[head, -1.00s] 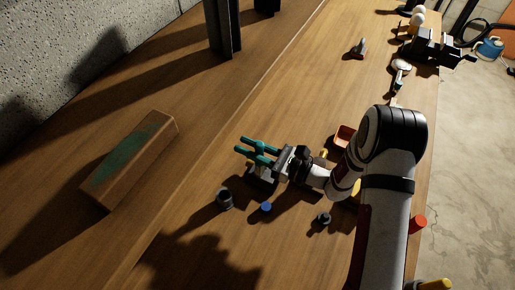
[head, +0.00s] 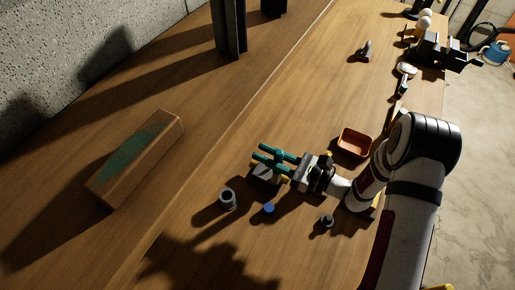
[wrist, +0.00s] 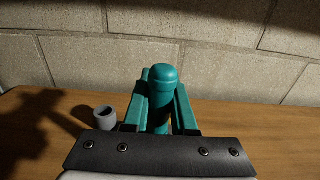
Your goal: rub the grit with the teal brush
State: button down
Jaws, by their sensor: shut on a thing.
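My gripper (head: 277,158) has teal fingers and is shut on the teal brush. Between the fingers, the brush's upright rounded handle (wrist: 163,92) shows in the wrist view. The brush's lower end is hidden there. In the head view my gripper is over the middle of the wooden bench, and a grey-white piece (head: 268,174) shows just below it; I cannot tell whether it belongs to the brush. A brown block (head: 155,180) with a green patch (head: 135,150) on top lies to the left, well apart from my gripper. I cannot tell whether this patch is the grit.
A grey cup (head: 228,200) stands near my gripper and also shows in the wrist view (wrist: 106,116). A blue cap (head: 268,208) and a small dark part (head: 326,221) lie nearby. Dark posts (head: 230,30) stand at the back.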

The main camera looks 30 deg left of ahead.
notch_tip(320, 180, up, 8)
jog(key=shift+d, duration=0.25)
dwell(0.5)
jog(key=shift+a+f, duration=0.1)
jog(key=shift+f, duration=0.05)
dwell(0.4)
jog(key=shift+a+f, duration=0.6)
jog(key=shift+f, duration=0.7)
jog(key=shift+a+f, duration=0.65)
jog(key=shift+f, duration=0.6)
jog(key=shift+a+f, duration=0.6)
jog(key=shift+f, duration=0.7)
jog(key=d+r, duration=0.3)
jog(key=r, duration=0.5)
jog(key=shift+d, duration=0.35)
